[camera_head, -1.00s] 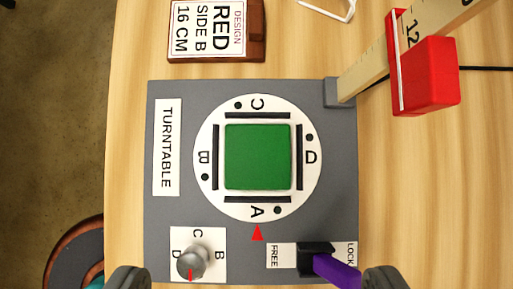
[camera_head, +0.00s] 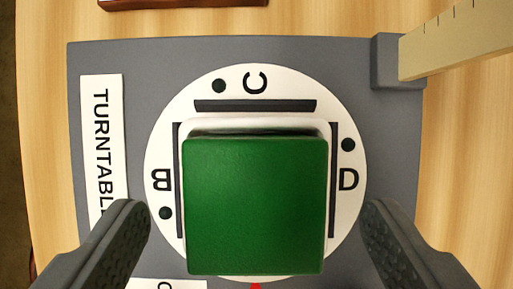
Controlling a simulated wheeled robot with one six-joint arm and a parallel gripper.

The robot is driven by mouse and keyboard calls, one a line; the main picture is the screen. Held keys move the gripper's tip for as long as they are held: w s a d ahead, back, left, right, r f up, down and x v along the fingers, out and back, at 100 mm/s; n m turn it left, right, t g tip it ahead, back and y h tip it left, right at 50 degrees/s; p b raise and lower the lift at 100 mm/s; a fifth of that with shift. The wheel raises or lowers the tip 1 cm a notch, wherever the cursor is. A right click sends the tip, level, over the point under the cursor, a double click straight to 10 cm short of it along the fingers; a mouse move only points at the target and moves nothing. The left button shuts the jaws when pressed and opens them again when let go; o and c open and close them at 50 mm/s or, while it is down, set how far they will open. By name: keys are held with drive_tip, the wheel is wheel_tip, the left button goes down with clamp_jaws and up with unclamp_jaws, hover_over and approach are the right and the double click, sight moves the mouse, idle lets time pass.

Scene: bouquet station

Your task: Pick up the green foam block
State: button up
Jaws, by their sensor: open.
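The green foam block (camera_head: 256,207) sits on the white round turntable disc (camera_head: 270,82), inside a frame of black bars. Its top fills the lower middle of the view. A white layer shows under its far edge. My gripper (camera_head: 257,222) is open, with one dark padded finger to the left of the block and one to the right. Both fingers are apart from the block, with clear gaps on each side. The near side of the disc is mostly hidden by the block.
The grey turntable base (camera_head: 120,55) lies on a wooden table (camera_head: 460,150). A ruler post (camera_head: 455,42) rises from the base's far right corner. Part of a brown card holder (camera_head: 180,3) shows at the top edge. A TURNTABLE label (camera_head: 103,140) is at left.

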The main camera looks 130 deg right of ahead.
drive_tip(key=shift+x, duration=0.85)
drive_tip(key=c, duration=1.1)
